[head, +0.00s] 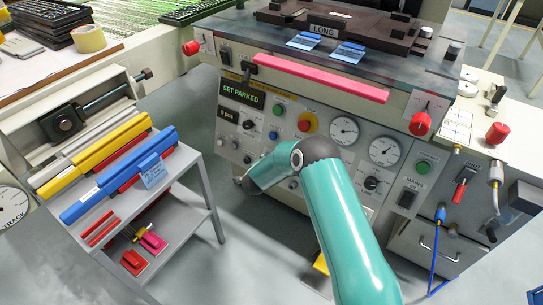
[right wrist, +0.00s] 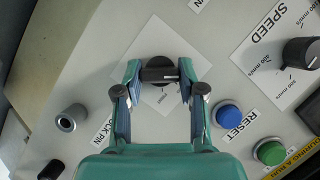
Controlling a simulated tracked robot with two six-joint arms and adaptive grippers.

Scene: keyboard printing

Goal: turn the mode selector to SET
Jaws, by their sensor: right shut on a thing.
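In the right wrist view, a black knob with a bar-shaped grip (right wrist: 160,73) stands on a white square plate (right wrist: 158,35). It appears to be the mode selector, but the lettering on its plate is mostly hidden or too small to read. My right gripper (right wrist: 160,74) is shut on the bar, one fingertip at each end, and the bar lies level across the picture. In the head view, my right arm reaches to the lower left of the machine panel, and its fingertips and the knob are hard to make out. My left gripper is not in view.
A blue RESET button (right wrist: 229,115), a green button (right wrist: 270,152), the SPEED knob (right wrist: 300,53) and a grey lock pin (right wrist: 70,118) surround the knob. The panel display (head: 242,92) reads SET PARKED. A grey cart (head: 205,190) with coloured bars stands close on the left.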

